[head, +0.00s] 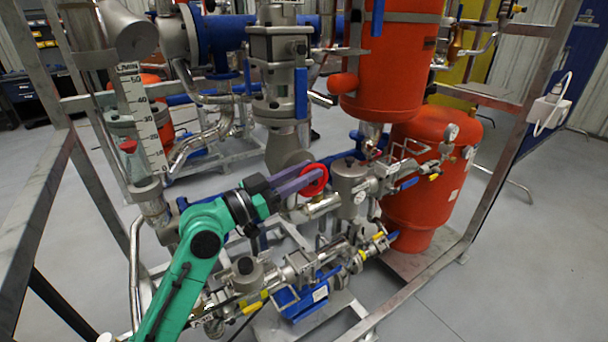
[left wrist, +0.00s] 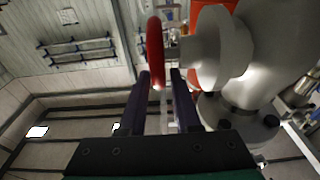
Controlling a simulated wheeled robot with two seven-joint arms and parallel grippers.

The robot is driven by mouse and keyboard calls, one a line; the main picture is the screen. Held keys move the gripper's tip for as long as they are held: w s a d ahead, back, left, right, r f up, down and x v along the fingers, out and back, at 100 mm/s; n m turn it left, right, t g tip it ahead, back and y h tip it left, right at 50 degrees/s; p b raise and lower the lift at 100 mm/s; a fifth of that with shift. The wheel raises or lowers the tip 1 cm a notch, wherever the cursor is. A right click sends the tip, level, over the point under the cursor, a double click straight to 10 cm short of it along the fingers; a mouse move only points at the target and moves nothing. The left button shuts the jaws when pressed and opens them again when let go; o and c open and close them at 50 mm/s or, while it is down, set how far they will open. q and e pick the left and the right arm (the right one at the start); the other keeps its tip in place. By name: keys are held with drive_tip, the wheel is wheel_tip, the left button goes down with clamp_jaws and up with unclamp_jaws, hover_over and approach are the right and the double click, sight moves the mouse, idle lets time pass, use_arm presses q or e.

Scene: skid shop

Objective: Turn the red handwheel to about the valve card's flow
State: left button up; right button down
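The red handwheel (head: 314,180) sits on the pipework in the middle of the head view. In the left wrist view its red rim (left wrist: 155,50) reaches down between my fingertips, closer to the left finger. My left gripper (head: 300,178) is at the handwheel, its fingers apart, with a gap visible between rim and right finger. It also shows in the left wrist view (left wrist: 159,82). A white L/min flow scale (head: 143,115) stands at the left, with a red cone-shaped piece (head: 128,146) beside its lower half. I cannot make out a valve card. My right gripper is not in view.
An orange-red tank (head: 425,190) stands right of the handwheel. Steel valves and pipes with blue and yellow handles crowd below it. A grey frame post (head: 515,130) slopes down at the right. Open grey floor (head: 540,240) lies beyond the frame.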

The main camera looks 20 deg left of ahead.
use_arm(q)
drive_tip(key=shift+s+a+f+b, duration=0.3)
drive_tip(key=shift+s+a+b, duration=0.05)
drive_tip(key=shift+b, duration=0.05)
drive_tip(key=v, duration=1.3)
drive_tip(key=shift+s+r, duration=0.15)
drive_tip(key=shift+s, duration=0.1)
drive_tip(key=shift+a, duration=0.1)
